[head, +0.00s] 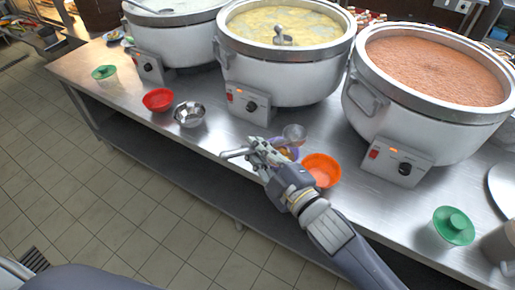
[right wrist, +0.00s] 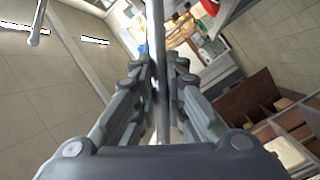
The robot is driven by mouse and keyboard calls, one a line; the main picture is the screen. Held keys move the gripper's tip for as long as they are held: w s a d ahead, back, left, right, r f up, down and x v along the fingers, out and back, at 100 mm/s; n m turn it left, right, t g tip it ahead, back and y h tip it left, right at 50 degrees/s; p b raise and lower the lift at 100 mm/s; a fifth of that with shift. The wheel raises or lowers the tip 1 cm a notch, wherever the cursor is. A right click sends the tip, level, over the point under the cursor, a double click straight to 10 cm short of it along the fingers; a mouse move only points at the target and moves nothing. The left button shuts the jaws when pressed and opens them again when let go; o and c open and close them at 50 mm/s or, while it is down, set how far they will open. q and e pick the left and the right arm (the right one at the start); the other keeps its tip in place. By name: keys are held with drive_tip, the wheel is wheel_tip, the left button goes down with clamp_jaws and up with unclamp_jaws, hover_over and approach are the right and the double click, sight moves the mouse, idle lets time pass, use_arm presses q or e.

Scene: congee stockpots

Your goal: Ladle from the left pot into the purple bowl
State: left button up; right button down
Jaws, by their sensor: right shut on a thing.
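My right gripper (head: 262,150) is shut on the metal handle of a ladle (head: 236,153) at the front edge of the counter. The handle also runs between the fingers in the right wrist view (right wrist: 159,70). A rounded metallic cup, apparently the ladle's, is just behind the purple bowl (head: 293,153); I cannot tell whether it holds anything. The gripper partly hides the bowl, which shows a little orange-brown inside. The left pot (head: 182,38) holds whitish congee at the top left. My left gripper is not in view.
A middle pot (head: 285,75) with yellow congee and a ladle, and a right pot (head: 420,120) with reddish-brown congee, line the counter. An orange bowl (head: 321,170) stands right of the purple one. A steel bowl (head: 190,114) and a red bowl (head: 158,99) stand left.

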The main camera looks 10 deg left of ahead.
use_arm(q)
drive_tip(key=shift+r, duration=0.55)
use_arm(e)
drive_tip(key=shift+r, duration=0.6)
drive_tip(key=shift+f, duration=0.1)
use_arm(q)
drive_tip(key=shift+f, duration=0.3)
use_arm(e)
wheel_tip(320, 180, up, 5)
drive_tip(key=p, duration=0.5)
drive_tip(key=shift+r, duration=0.2)
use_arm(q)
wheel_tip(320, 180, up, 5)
use_arm(e)
drive_tip(key=shift+f, duration=0.15)
